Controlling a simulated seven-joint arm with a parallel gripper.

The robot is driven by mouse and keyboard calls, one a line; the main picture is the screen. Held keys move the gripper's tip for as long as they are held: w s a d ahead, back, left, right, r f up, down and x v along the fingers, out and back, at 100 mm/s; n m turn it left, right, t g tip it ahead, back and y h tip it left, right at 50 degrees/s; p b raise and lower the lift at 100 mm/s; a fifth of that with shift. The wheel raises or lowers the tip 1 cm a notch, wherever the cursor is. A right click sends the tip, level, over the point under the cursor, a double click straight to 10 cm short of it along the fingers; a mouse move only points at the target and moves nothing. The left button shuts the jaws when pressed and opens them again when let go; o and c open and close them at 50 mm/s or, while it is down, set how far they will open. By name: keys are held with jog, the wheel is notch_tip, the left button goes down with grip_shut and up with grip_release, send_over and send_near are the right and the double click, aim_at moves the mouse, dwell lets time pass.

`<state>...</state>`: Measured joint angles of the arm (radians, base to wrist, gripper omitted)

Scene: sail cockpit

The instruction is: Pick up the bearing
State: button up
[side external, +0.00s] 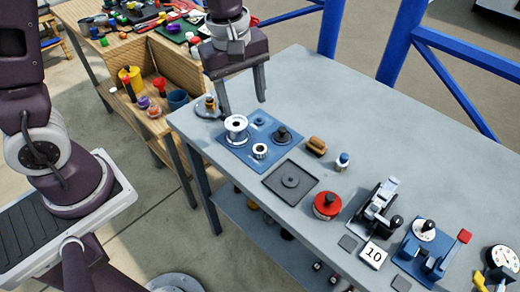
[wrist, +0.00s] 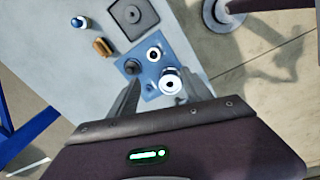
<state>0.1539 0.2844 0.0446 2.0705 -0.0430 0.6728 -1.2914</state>
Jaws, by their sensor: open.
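A short silver ring with a dark centre, which looks like the bearing (side external: 260,152), sits on a blue plate (side external: 231,152) on the grey table. It also shows in the wrist view (wrist: 154,54). A taller silver flanged spool (side external: 236,136) stands beside it, and a dark knobbed part (side external: 281,136) is on the plate's other side. A small blue round piece (side external: 259,120) is at the plate's back. My gripper (side external: 244,107) is open and empty, fingers pointing down, above the plate's back edge. The wrist view shows its fingers (wrist: 160,97) on either side of the spool, apart from the bearing.
A dark square tray (side external: 272,183), a brown wooden-looking piece (side external: 317,146), a small blue-and-white item (side external: 343,160) and a red round item (side external: 327,206) lie farther along the table. A small metal dish (side external: 208,108) is near the back-left corner. The table's back right is clear.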

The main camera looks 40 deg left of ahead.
aim_at(260, 150)
jog(key=w+f+n, duration=0.1)
jog(key=f, duration=0.2)
jog(key=d+f+n+g, duration=0.1)
jog(key=f, duration=0.1)
jog(key=w+f+n, duration=0.1)
jog(key=f+n, duration=0.1)
jog(key=f, duration=0.1)
jog(key=shift+w+d+f, duration=0.25)
jog(key=shift+w+f, duration=0.05)
jog(key=shift+w, duration=0.05)
notch_tip(260, 150, down, 7)
jog(key=shift+w+d+r, duration=0.1)
jog(key=shift+w+d, duration=0.05)
grip_shut()
